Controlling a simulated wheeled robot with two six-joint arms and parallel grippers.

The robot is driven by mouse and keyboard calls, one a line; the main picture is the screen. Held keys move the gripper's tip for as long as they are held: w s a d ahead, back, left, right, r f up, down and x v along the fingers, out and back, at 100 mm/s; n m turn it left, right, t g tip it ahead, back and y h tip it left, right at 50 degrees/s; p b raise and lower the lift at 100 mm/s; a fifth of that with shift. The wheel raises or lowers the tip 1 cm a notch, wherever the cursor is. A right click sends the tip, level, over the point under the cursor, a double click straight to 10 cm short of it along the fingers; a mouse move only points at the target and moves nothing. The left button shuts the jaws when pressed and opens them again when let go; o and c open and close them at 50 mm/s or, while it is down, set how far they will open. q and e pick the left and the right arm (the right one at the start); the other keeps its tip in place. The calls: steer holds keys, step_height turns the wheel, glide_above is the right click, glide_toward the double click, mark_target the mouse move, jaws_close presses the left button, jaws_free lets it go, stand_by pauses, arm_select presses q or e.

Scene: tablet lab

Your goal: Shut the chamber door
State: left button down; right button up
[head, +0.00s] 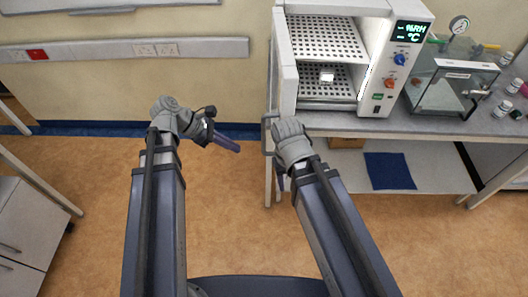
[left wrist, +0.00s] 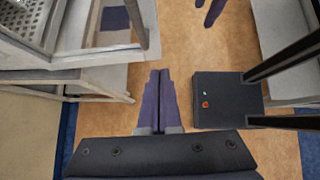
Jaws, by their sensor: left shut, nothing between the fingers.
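The white chamber (head: 385,45) stands on the bench, its front open and perforated shelves showing. Its door (head: 287,75) is swung wide open on the left and seen nearly edge-on, with a grey handle (head: 267,134) at its near end. My left gripper (head: 228,145) is shut and empty, left of the door and apart from it. Its closed fingers (left wrist: 158,98) also show in the left wrist view. My right wrist is close beside the handle; whether they touch is unclear. My right gripper (head: 280,182) points down, partly hidden, its opening unclear.
A small white item (head: 326,77) sits on the chamber's lower shelf. Right of the chamber are a glass case (head: 450,88) and several small bottles on the bench (head: 430,125). A blue mat (head: 390,171) lies on the lower shelf. Floor left of the door is clear.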

arm_select(q)
steer(key=d+r+b+x, duration=0.2)
steer(key=b+x, duration=0.4)
steer(key=x, duration=0.6)
steer(key=shift+d+f+b, duration=0.25)
steer(key=shift+f+b, duration=0.05)
steer(key=shift+b, duration=0.1)
